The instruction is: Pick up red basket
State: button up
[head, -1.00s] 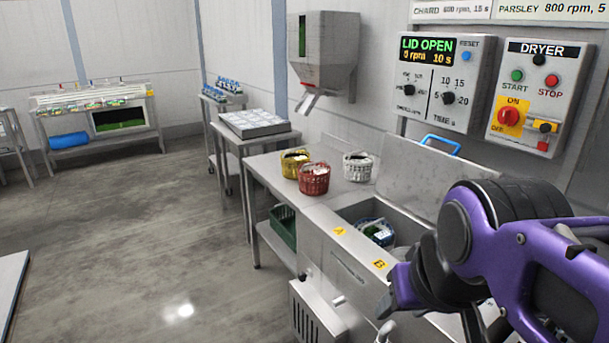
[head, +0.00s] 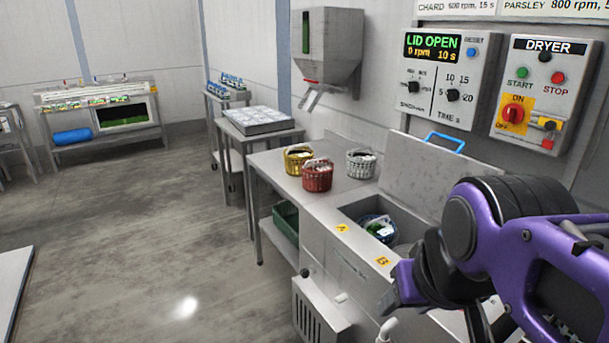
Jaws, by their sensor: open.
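The red basket (head: 317,180) stands upright on the steel counter (head: 285,182), left of the open tub, with something pale and dark inside it. A yellow basket (head: 297,162) stands just behind it to the left, close to it. A white basket (head: 360,165) stands to its right, apart from it. My purple and black arm fills the lower right of the head view, to the right of the red basket and well apart from it. I cannot make out my gripper's fingers in this view. Nothing touches the red basket from my side.
A blue basket (head: 378,226) with greens sits in the open tub, whose lid (head: 425,170) is raised. A grey hopper (head: 328,50) hangs on the wall behind. The dryer panel (head: 540,95) is at upper right. Open floor (head: 150,230) lies to the left of the counter.

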aim_at(318, 184)
jog(key=k+u, duration=0.15)
jog(key=k, duration=0.5)
jog(key=i+j+u, duration=0.1)
jog(key=u, duration=0.3)
jog(key=i+u, duration=0.2)
jog(key=u, duration=0.2)
jog(key=i+l, duration=0.15)
jog(key=i, duration=0.4)
jog(key=i+l, duration=0.15)
jog(key=i, duration=0.4)
jog(key=i+l, duration=0.1)
jog(key=i, duration=2.25)
jog(key=i+z, duration=0.1)
jog(key=i, duration=0.45)
jog(key=i+j+z, duration=0.1)
jog(key=i, duration=0.45)
jog(key=z, duration=1.35)
